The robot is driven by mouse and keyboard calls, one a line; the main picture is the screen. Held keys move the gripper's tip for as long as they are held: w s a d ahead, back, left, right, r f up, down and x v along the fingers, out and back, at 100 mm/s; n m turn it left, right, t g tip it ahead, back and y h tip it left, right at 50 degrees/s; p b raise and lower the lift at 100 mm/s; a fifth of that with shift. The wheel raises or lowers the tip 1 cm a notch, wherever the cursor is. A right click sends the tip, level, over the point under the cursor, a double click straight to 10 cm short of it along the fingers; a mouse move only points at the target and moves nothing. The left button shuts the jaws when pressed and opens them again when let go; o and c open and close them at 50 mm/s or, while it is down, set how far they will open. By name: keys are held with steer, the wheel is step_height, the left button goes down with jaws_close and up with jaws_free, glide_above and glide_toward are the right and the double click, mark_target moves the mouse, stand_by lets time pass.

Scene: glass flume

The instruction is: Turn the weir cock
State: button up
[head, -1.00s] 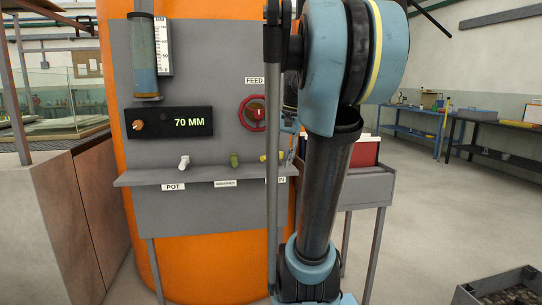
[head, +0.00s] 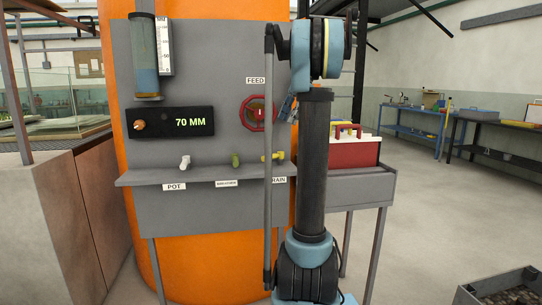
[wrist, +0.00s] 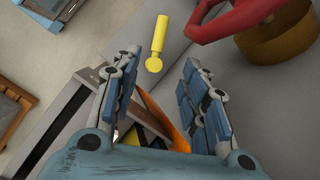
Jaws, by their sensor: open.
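A grey panel (head: 225,70) carries a row of small cocks above its shelf. A white cock (head: 184,162) stands above the POT label, an olive-green cock (head: 235,160) above a label too small to read surely, and a yellow cock (head: 272,157) above a label ending in RAIN. I cannot read a weir label. My gripper (wrist: 160,62) is open, with its fingers apart and nothing held. In the wrist view, a yellow lever (wrist: 157,42) shows just beyond the gap between the fingertips, apart from them. In the head view, my gripper is mostly hidden behind my arm.
A red FEED handwheel (head: 258,114) is close to my gripper; it also shows in the wrist view (wrist: 210,22). The shelf (head: 205,174) juts out below the cocks. A grey stand (head: 345,187) with a red box (head: 352,154) is at right.

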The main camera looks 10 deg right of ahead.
mark_target(273, 157)
steer(key=x, duration=1.7)
jaws_close()
